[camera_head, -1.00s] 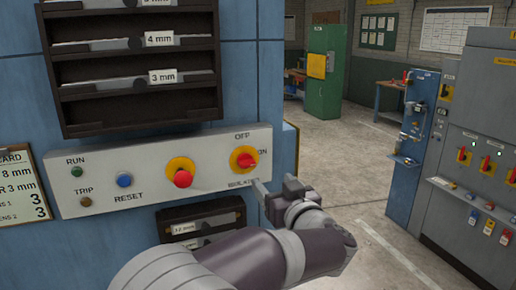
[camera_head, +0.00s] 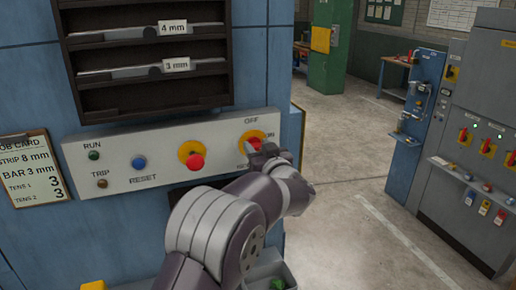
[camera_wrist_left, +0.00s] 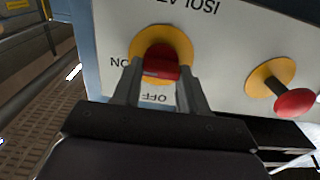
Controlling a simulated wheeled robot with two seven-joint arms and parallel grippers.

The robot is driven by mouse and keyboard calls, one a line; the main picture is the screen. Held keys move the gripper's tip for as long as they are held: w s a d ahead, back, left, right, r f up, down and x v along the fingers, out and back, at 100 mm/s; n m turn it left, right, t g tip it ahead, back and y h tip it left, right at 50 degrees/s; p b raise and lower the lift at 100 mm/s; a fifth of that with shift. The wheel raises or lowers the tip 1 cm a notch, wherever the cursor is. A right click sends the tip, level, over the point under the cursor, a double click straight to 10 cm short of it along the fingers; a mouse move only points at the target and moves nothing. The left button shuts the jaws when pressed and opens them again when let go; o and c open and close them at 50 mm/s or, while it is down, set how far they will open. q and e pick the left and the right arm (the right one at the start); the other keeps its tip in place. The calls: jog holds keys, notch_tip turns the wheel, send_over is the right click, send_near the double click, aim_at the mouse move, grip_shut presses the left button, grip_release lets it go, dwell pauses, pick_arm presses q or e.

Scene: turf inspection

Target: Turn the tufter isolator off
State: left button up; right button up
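The tufter isolator (camera_head: 253,140) is a red handle on a yellow disc at the right end of a pale control panel (camera_head: 125,160), with OFF above it and ON to its right. In the left wrist view the picture is upside down, and the red handle (camera_wrist_left: 161,64) sits between my two fingers. My left gripper (camera_head: 262,152) is at the isolator and partly hides it in the head view. Its fingers (camera_wrist_left: 157,80) stand apart on either side of the handle; a thin gap seems to show at one side. My right gripper is not in view.
A red mushroom button (camera_head: 195,161) on yellow sits just left of the isolator, and it also shows in the wrist view (camera_wrist_left: 293,103). A dark rack (camera_head: 150,50) hangs above the panel. A grey cabinet (camera_head: 480,130) with similar switches stands right, across clear floor.

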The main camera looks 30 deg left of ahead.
pick_arm(q)
jog(key=shift+c, duration=0.4)
jog(key=shift+f, duration=0.1)
jog(key=n+b, duration=0.2)
jog(key=shift+f+b, duration=0.2)
jog(key=shift+b, duration=0.2)
jog(key=shift+s+a+n+b, duration=0.1)
jog(key=shift+n+b, duration=3.15)
jog(key=shift+n, duration=0.7)
jog(key=shift+s+a+n+b, duration=0.1)
jog(key=shift+n+b, duration=3.15)
jog(key=shift+n, duration=0.7)
